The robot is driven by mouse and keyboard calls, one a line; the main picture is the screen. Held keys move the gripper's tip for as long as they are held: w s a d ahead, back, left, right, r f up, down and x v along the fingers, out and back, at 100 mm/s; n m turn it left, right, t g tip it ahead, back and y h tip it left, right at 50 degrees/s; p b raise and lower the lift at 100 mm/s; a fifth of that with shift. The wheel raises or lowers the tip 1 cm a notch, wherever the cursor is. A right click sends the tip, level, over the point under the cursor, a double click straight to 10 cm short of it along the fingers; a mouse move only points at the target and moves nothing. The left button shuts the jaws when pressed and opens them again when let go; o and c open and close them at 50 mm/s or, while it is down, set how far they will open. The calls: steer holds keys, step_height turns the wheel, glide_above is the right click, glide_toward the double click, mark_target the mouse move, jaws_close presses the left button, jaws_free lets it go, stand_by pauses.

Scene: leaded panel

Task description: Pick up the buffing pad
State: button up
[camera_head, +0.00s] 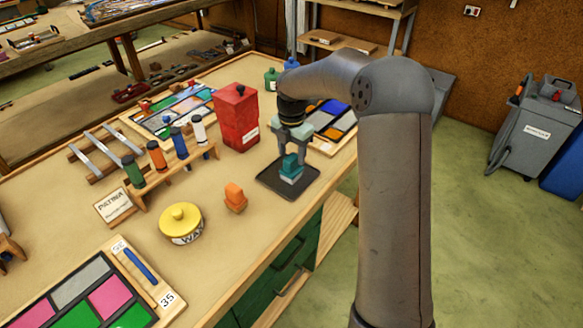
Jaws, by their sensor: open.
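A teal block with a narrower top and a pale layer underneath, apparently the buffing pad (290,175), sits upright on a dark mat (271,184) near the bench's right edge. No label shows on it. My gripper (293,157) points down directly above it. The jaws are open, with the fingers close to the top of the teal block. I cannot tell from this angle whether they touch it.
An orange block (235,199) and a yellow-lidded wax tin (181,224) stand left of the mat. A red canister (236,118) stands behind it. A leaded panel (331,119) lies behind my gripper. A rack of colored bottles (174,178) is further left.

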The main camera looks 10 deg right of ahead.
mark_target(291, 157)
steer(key=shift+w+f, duration=0.2)
steer(key=shift+f, duration=1.6)
jaws_close()
steer(key=shift+r, duration=0.1)
